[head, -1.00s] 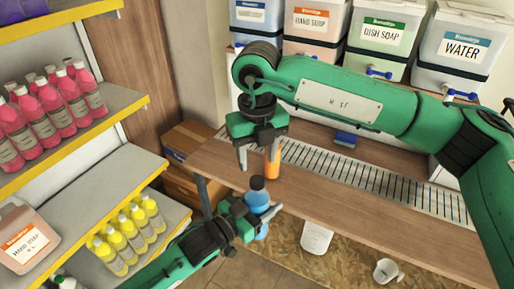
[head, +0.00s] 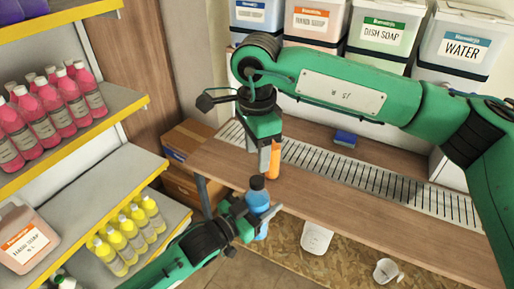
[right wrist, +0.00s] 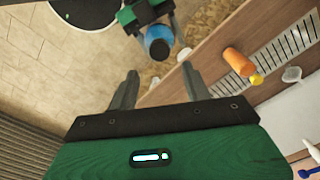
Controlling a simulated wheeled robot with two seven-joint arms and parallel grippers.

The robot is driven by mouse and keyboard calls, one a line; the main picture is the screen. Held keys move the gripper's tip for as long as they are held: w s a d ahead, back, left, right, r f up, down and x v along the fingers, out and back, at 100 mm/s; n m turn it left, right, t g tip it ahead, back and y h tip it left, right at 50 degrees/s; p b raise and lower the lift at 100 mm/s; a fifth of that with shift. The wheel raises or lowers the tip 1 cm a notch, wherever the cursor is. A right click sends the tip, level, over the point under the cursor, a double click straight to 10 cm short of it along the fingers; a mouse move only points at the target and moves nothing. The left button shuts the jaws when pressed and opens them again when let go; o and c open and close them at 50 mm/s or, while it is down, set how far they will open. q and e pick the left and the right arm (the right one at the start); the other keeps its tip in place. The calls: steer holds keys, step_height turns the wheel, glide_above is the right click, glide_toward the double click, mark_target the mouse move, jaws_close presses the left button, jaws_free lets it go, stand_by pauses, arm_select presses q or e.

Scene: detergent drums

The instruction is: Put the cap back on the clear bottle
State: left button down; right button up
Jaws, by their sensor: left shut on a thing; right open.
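The bottle with blue contents (head: 257,199) is upright in my left gripper (head: 258,222), which is shut around it in front of the bench edge. A dark cap (head: 257,183) shows at the bottle's top; I cannot tell whether it is screwed tight. My right gripper (head: 266,160) is above and slightly behind the bottle, fingers pointing down, open and empty. In the right wrist view the dark cap (right wrist: 160,49) and blue bottle (right wrist: 157,34) lie beyond my open fingertips (right wrist: 159,72), roughly centred between them and apart from them.
A slotted drain strip (head: 385,180) runs along the bench under labelled drums (head: 385,40). Shelves with pink bottles (head: 50,118) and yellow bottles (head: 118,247) stand at left.

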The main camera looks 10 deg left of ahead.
mark_target(257, 180)
steer(key=n, duration=0.3)
steer(key=shift+r, duration=0.1)
stand_by(0.3)
steer(key=shift+f, duration=4)
steer(key=c, duration=1)
steer(key=shift+m, duration=0.8)
steer(key=shift+c, duration=0.2)
steer(key=o, duration=1.2)
steer(key=shift+c, duration=0.2)
